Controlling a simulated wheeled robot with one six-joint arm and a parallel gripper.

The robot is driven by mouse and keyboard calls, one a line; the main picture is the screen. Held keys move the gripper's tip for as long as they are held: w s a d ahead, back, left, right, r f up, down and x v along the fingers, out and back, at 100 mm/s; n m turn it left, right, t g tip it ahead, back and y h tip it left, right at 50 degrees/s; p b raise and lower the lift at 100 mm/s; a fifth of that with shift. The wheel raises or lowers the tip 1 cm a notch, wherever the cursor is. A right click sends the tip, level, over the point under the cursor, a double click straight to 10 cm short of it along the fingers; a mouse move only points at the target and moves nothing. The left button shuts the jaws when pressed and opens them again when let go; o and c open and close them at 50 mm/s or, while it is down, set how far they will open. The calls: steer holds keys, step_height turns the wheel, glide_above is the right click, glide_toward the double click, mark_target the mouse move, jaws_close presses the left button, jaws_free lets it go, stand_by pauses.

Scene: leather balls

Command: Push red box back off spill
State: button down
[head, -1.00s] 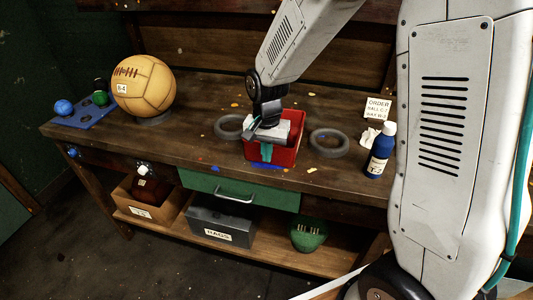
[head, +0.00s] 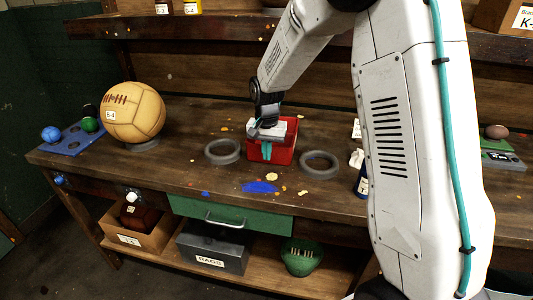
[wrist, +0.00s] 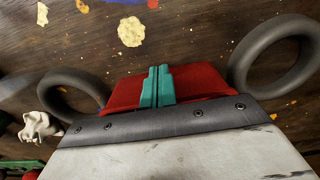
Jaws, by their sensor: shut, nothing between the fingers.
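The red box (head: 286,151) stands upright on the workbench between two dark rings. The blue spill (head: 259,187) lies uncovered on the wood in front of it, with a strip of bare wood between them. My gripper (head: 265,151) is shut, its teal fingers pointing down at the box's front side. In the wrist view the closed fingers (wrist: 157,85) overlap the red box (wrist: 203,80); my wrist hides much of it. I cannot tell if they touch its wall. A sliver of blue shows at that view's top edge.
One ring (head: 222,151) lies left of the box and another ring (head: 319,165) right of it. A leather ball (head: 133,112) sits on a stand at left. A blue bottle (head: 361,183) is partly hidden by my arm. Bare bench lies behind the box.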

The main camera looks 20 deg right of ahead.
steer(key=s+a, duration=0.1)
steer(key=s+a+r, duration=0.1)
steer(key=s, duration=0.1)
steer(key=shift+s+a, duration=0.15)
steer(key=shift+a, duration=0.1)
step_height(320, 180, up, 9)
